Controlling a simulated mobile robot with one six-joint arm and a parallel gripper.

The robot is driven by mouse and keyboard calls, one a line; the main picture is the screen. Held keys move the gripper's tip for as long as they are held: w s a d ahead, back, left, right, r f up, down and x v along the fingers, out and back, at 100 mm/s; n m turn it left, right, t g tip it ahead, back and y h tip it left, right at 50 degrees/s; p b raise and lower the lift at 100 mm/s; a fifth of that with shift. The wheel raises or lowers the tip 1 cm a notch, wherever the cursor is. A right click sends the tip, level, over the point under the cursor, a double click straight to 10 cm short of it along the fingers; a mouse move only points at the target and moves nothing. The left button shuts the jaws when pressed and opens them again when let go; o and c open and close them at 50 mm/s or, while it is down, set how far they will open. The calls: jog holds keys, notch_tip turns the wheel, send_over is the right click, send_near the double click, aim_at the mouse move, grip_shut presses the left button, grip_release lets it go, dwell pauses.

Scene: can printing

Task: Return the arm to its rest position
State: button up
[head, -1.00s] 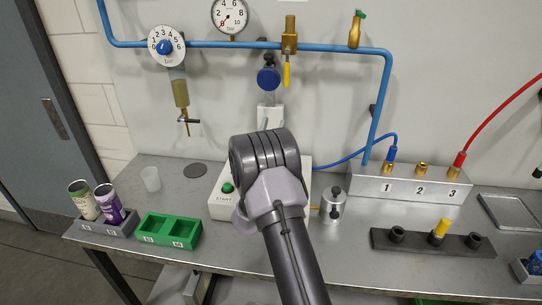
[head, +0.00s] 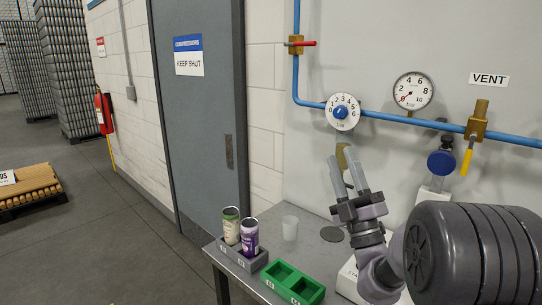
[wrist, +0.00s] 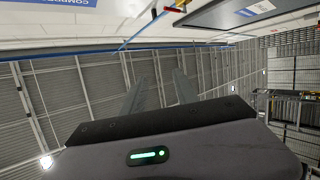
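My gripper (head: 347,177) is raised above the bench, fingers pointing up, in front of the wall below the blue-knobbed dial. Its two fingers stand apart with nothing between them. In the wrist view the fingers (wrist: 155,95) also show apart and empty, against a background of ceiling and high walls. My arm is folded at the right of the head view and hides part of the white START box (head: 348,278).
A green two-slot block (head: 292,283), a clear cup (head: 290,228) and a dark disc (head: 332,234) are on the bench.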

jog(key=s+a+r+n+g+y, duration=0.1)
jog(key=s+a+n+g+y, duration=0.3)
jog(key=a+n+g+y, duration=0.35)
jog(key=s+a+r+n+g+y, duration=0.1)
jog(key=s+a+n+g+y, duration=0.35)
jog(key=a+n+g, duration=0.4)
jog(key=s+a+f+n+g+h, duration=0.2)
jog(key=s+a+f+n+g, duration=0.2)
jog(key=s+n, duration=0.35)
jog(key=s+a+f+n+g+h, duration=0.2)
jog(key=s+a+f+n+g, duration=0.3)
jog(key=n, duration=0.3)
jog(key=s+d+f+n+t+h, duration=0.1)
jog(key=s+d+f+n+h, duration=0.5)
jog(key=s+f+n+h, duration=0.4)
jog(key=d+f+n+t+h, duration=0.2)
jog(key=d+n+t+h, duration=0.1)
jog(key=d+n, duration=0.5)
jog(key=d+h, duration=0.1)
jog(key=d, duration=0.1)
jog(key=shift+s+d+f+h+b, duration=0.3)
jog(key=shift+s+d+f, duration=0.05)
jog(key=shift+s+f, duration=0.05)
